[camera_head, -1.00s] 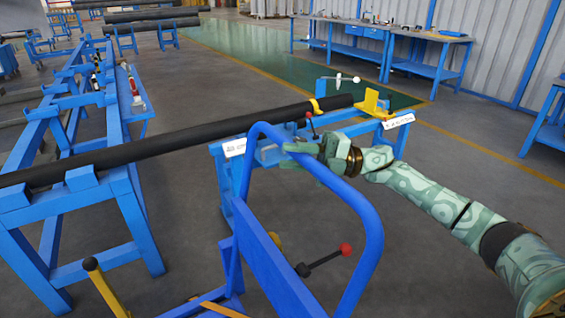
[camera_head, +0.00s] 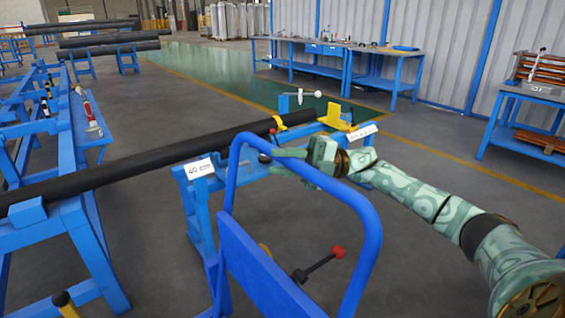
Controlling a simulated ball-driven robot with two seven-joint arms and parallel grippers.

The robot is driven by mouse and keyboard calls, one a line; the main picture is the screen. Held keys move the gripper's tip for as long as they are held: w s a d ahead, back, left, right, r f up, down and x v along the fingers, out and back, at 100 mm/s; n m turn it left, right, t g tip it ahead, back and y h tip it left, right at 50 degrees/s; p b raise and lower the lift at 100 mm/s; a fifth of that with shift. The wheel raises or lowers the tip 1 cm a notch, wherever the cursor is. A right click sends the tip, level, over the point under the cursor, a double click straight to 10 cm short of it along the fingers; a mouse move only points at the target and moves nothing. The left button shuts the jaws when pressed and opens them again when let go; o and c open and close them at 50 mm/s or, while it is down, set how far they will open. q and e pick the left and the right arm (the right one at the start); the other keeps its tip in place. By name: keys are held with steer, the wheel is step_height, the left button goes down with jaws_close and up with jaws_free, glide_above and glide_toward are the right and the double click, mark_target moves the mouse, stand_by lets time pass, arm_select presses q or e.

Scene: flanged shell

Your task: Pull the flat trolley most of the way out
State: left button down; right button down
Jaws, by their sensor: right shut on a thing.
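The flat trolley shows as a blue tubular push handle (camera_head: 372,240) with a flat blue panel (camera_head: 262,270) below it, in the lower middle of the head view. Its deck is out of frame. My right gripper (camera_head: 287,161) is shut on the upper bar of this handle, its arm coming in from the right. The handle partly hides the grip. My left gripper is not in view.
A long black pipe (camera_head: 130,160) lies across blue stands behind the handle, with a yellow stop (camera_head: 334,118) near its far end. A red-knobbed lever (camera_head: 338,252) shows through the handle. Grey floor (camera_head: 440,160) is open at right; blue workbenches (camera_head: 385,65) stand behind.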

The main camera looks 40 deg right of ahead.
steer(key=c, duration=1.2)
jaws_free()
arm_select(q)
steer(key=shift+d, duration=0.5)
arm_select(e)
steer(key=shift+o, duration=0.2)
steer(key=shift+s+d+f, duration=0.1)
steer(key=shift+d, duration=0.15)
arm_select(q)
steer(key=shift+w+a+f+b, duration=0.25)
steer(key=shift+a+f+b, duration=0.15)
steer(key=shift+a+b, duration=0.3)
arm_select(e)
steer(key=v, duration=1.6)
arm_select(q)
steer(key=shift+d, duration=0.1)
